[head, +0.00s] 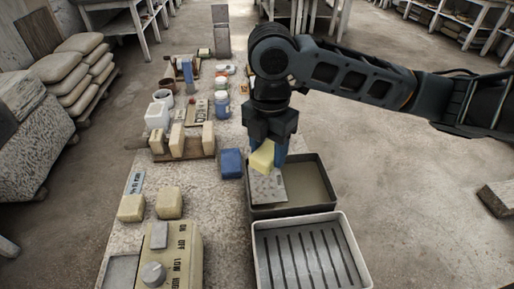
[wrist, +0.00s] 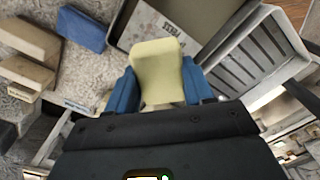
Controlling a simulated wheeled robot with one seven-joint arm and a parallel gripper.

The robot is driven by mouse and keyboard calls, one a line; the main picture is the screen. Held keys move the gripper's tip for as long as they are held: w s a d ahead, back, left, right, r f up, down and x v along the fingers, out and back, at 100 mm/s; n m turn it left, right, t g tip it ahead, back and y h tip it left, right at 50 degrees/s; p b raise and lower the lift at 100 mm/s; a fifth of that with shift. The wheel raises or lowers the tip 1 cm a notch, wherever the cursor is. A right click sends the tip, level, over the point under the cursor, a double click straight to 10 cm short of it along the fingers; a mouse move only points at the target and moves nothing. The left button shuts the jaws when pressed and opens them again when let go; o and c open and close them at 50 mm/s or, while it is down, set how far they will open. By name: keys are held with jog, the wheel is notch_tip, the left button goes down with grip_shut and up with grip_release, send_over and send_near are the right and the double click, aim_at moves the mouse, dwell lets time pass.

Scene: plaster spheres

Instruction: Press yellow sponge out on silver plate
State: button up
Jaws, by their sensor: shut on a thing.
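My gripper (head: 268,150) is shut on a pale yellow sponge (head: 262,157). In the wrist view the sponge (wrist: 157,65) sits between the two blue fingers of the gripper (wrist: 160,85). In the head view it looks tilted. The silver plate (head: 268,188) lies at the left side of a dark tray (head: 331,183), beneath the gripper. Printed lettering on the plate (wrist: 178,22) shows in the wrist view, just beyond the sponge. The sponge appears to be above the plate; I cannot tell whether they touch.
A blue block (head: 231,163) lies left of the dark tray. A pale slotted tray (head: 347,242) stands in front of it. Two tan blocks (head: 169,203) and a box with a knob (head: 172,258) are at the front left. Blocks in a wooden rack (head: 186,150) and jars stand farther back.

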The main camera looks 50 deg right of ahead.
aim_at(267, 181)
jog(key=shift+f+b, duration=2.2)
jog(key=shift+f, duration=0.75)
jog(key=shift+f+b, duration=0.95)
jog(key=shift+f, duration=0.25)
dwell(0.3)
jog(key=shift+r, duration=0.15)
jog(key=shift+r+p, duration=2.75)
jog(key=shift+r, duration=0.65)
